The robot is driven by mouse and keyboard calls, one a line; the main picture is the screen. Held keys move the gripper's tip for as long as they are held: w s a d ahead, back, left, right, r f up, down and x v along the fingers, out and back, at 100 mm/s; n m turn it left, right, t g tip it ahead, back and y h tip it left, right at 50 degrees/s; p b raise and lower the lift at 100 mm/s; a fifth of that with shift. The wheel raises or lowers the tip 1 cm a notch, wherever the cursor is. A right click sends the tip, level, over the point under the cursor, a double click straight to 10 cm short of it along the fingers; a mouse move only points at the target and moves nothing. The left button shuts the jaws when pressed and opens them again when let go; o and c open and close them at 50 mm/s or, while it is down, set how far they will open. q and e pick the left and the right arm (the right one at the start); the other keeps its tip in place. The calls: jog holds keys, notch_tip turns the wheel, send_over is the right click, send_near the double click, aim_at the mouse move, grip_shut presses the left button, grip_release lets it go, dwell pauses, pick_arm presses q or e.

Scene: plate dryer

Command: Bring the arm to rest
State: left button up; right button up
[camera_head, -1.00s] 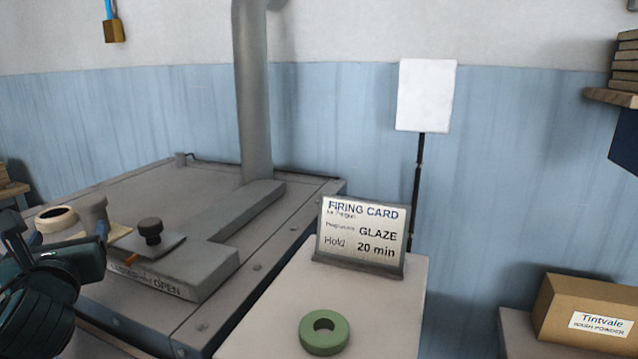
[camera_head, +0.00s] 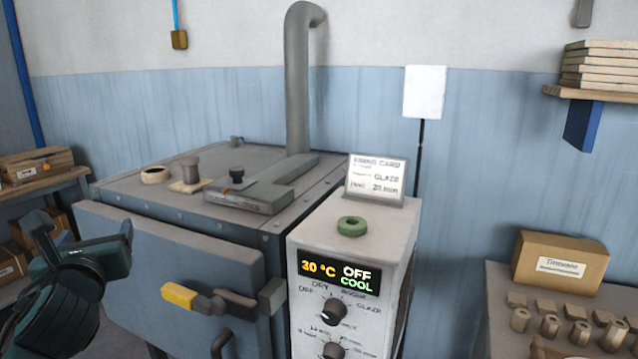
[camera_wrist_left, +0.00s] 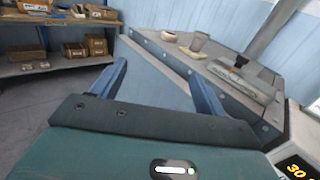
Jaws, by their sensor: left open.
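My left gripper (camera_head: 84,232) is at the lower left of the head view, in front of the grey kiln-like dryer (camera_head: 110,185) and its door. In the left wrist view the two blue fingers of the gripper (camera_wrist_left: 158,88) stand wide apart with nothing between them. The dryer's door (camera_head: 165,250) appears closed, with a yellow-ended handle (camera_head: 180,295) on its front. I see no contact between the gripper and the dryer. My right gripper is in neither view.
A control box (camera_head: 310,240) reads 30 °C, OFF, COOL. On it are a green ring (camera_head: 352,226) and a firing card (camera_head: 376,180). A side table (camera_head: 500,285) at right holds a carton (camera_head: 557,264) and several small pieces. Shelves with boxes (camera_wrist_left: 60,68) stand at left.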

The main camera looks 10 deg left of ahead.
pick_arm(q)
jog(key=w+d+f+n+g+h, duration=0.1)
jog(key=d+f+n+h, duration=0.3)
jog(key=f, duration=0.7)
jog(key=d+f+n+g+h, duration=0.1)
jog(key=d+f+n+h, duration=0.3)
jog(key=f, duration=0.7)
jog(key=s+d+f+n+g+h, duration=0.3)
jog(key=s+d+f+n+h, duration=0.1)
jog(key=s+d+f+n, duration=1.2)
notch_tip(320, 180, down, 4)
jog(key=d+n, duration=0.2)
jog(key=shift+s+r+n+h, duration=0.2)
jog(key=shift+s+n+h, duration=0.1)
jog(key=shift+s, duration=0.05)
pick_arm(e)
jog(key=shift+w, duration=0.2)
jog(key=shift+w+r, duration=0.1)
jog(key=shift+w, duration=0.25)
